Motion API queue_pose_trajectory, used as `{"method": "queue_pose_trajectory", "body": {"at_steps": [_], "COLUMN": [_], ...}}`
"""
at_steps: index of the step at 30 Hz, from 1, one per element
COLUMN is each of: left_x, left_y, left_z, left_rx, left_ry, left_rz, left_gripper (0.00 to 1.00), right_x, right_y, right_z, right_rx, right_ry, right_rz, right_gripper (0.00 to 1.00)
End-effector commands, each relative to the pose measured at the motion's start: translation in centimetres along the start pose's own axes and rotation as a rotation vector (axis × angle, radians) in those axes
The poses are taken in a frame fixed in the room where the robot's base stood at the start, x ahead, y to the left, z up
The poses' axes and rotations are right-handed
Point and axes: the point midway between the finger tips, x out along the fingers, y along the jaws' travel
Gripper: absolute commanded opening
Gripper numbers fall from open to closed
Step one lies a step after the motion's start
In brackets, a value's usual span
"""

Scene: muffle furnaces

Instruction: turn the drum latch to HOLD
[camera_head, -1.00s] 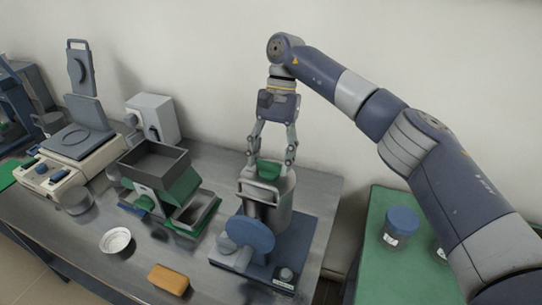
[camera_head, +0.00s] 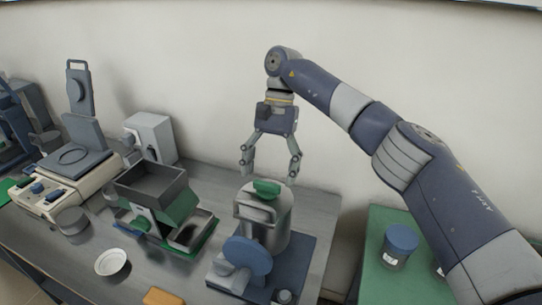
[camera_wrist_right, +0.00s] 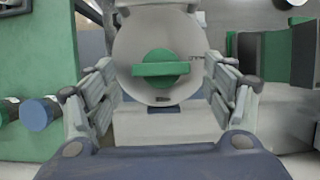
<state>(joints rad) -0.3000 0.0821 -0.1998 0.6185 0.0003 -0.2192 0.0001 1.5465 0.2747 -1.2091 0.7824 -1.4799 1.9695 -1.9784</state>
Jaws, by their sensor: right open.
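The drum (camera_head: 265,215) is a grey metal cylinder on a blue base (camera_head: 296,262), with a blue disc at its front. The drum latch is a green knob with a raised bar (camera_head: 266,188) on the drum's lid. In the right wrist view the latch bar (camera_wrist_right: 160,69) lies level across the picture, centred on the round lid (camera_wrist_right: 125,50). My right gripper (camera_head: 270,172) is open and empty, pointing down above the latch and apart from it. Its fingers (camera_wrist_right: 161,108) show on both sides of the lid in the wrist view. HOLD markings cannot be read. My left gripper is not visible.
A green hopper device (camera_head: 155,185) stands left of the drum. A white dish (camera_head: 112,262) and an orange block (camera_head: 163,297) lie in front. A blue-lidded jar (camera_head: 400,245) stands on the green surface at right. A wall is behind the table.

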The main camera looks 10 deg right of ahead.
Motion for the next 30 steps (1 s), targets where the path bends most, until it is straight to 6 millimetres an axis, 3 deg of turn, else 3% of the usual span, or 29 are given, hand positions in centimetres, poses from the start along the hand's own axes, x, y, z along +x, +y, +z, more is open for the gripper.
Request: {"method": "queue_pose_trajectory", "body": {"at_steps": [6,12,30], "left_x": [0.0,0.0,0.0], "left_y": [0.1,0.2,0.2], "left_z": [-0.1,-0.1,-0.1], "left_rx": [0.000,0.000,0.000], "left_ry": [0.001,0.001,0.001], "left_rz": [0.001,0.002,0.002], "left_gripper": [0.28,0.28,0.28], "right_x": [-3.4,-4.8,-5.8], "right_y": [-0.1,-0.1,-0.1], "right_z": [0.1,0.0,0.0], "right_rx": [0.000,-0.001,-0.002], "right_ry": [0.002,0.000,0.001], "right_rz": [-0.003,0.003,-0.002], "right_gripper": [0.77,0.77,0.77]}}
